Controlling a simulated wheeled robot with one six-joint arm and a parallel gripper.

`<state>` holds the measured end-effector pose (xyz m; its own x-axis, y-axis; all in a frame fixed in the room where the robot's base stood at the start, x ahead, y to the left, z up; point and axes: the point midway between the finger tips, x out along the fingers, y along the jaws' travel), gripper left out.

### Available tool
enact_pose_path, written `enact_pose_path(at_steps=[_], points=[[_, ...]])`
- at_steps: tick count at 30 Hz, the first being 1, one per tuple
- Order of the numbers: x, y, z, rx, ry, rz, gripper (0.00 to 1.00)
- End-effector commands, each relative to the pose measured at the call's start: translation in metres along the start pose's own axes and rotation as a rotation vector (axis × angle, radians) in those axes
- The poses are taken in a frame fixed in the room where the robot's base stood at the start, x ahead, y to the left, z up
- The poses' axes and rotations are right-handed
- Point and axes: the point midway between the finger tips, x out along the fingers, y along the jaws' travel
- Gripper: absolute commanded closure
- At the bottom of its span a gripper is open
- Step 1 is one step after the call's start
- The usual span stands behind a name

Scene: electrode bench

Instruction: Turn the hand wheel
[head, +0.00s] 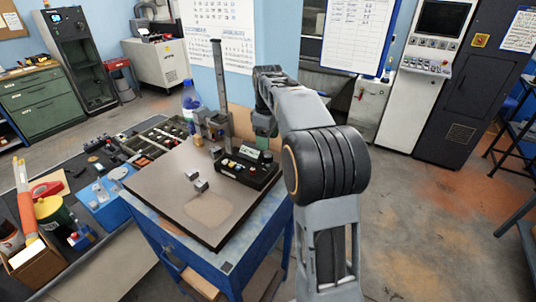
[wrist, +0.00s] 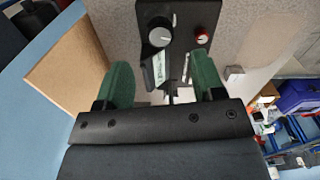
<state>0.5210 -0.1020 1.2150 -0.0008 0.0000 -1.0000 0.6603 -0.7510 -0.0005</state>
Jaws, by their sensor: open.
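My gripper (wrist: 163,75) is open in the wrist view, with one green finger on each side of a black box (wrist: 185,12). A round black knob with a silver face (wrist: 160,30) is on that box, just beyond the fingertips. I cannot tell for sure whether this knob is the hand wheel. No other wheel stands out clearly. Something thin and grey lies between the fingers, partly hidden by the gripper body. In the head view, my gripper (head: 265,140) is low behind my arm near the upright column stand (head: 222,85), and its fingers are mostly hidden.
A black control box (head: 248,168) with several buttons sits on the blue bench's grey top (head: 165,178). Small metal blocks (head: 200,184) lie left of it. A blue bottle (head: 190,100) stands behind. A cluttered dark table (head: 85,180) adjoins on the left.

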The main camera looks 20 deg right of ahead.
Motion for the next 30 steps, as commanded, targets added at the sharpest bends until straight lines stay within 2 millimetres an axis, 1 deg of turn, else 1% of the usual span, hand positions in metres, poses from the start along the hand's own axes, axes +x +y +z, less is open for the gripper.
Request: enact_pose_path(at_steps=[1, 6, 12, 18, 26, 30], points=[[0.01, -0.001, 0.001, 0.0, -0.002, -0.003, 0.38], [0.036, -0.001, 0.0, 0.0, -0.001, -0.002, 0.38], [0.056, 0.0, 0.0, 0.0, -0.001, -0.001, 0.38], [0.063, 0.0, 0.0, 0.001, 0.0, 0.0, 0.38], [0.064, 0.0, 0.0, 0.001, 0.0, 0.0, 0.38], [0.064, 0.0, 0.0, 0.001, 0.0, 0.0, 0.51]])
